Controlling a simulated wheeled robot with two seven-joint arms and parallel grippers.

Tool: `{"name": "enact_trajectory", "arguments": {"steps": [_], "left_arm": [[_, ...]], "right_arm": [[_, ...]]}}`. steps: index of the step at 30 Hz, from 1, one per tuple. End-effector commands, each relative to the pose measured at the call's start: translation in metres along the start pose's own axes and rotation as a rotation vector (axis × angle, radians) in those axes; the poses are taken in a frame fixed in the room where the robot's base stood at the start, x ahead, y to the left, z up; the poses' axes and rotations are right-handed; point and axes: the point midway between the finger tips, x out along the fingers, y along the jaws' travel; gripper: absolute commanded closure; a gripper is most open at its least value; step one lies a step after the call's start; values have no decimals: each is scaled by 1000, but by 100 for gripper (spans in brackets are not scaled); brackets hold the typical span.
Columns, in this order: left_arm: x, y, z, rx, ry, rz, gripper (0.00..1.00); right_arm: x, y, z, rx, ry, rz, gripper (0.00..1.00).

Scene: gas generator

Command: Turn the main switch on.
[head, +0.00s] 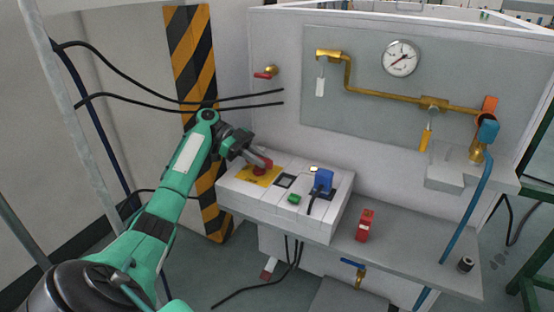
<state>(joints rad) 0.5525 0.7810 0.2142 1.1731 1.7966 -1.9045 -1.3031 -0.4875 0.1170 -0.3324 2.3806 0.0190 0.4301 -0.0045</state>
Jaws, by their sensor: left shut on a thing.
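A white control box (275,206) stands on the shelf in the middle of the head view. On its left end is a yellow plate (254,179) with a red rotary switch, which I take to be the main switch (263,167). My left gripper (260,164) comes in from the left and is shut on the red switch. The fingers cover part of the switch, so its exact angle is hard to tell. My right gripper is not in view.
Right of the switch are a dark square panel (285,181), a green button (294,198) and a blue plug (323,181). A red block (365,225) stands on the grey shelf (410,252). Brass pipes and a gauge (400,58) are on the wall behind.

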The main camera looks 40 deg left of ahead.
Motion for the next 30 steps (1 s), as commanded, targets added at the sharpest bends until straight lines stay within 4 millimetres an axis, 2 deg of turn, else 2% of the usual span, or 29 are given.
{"name": "enact_trajectory", "arguments": {"steps": [14,15,17,26,30], "left_arm": [[-5,3,1,4,2,2,100],[-5,3,1,4,2,2,76],[-5,3,1,4,1,2,64],[-5,3,1,2,1,2,62],[-9,3,-8,4,0,1,62]], "right_arm": [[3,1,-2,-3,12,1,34],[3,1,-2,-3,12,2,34],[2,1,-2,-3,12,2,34],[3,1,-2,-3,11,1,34],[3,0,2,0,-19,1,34]]}}
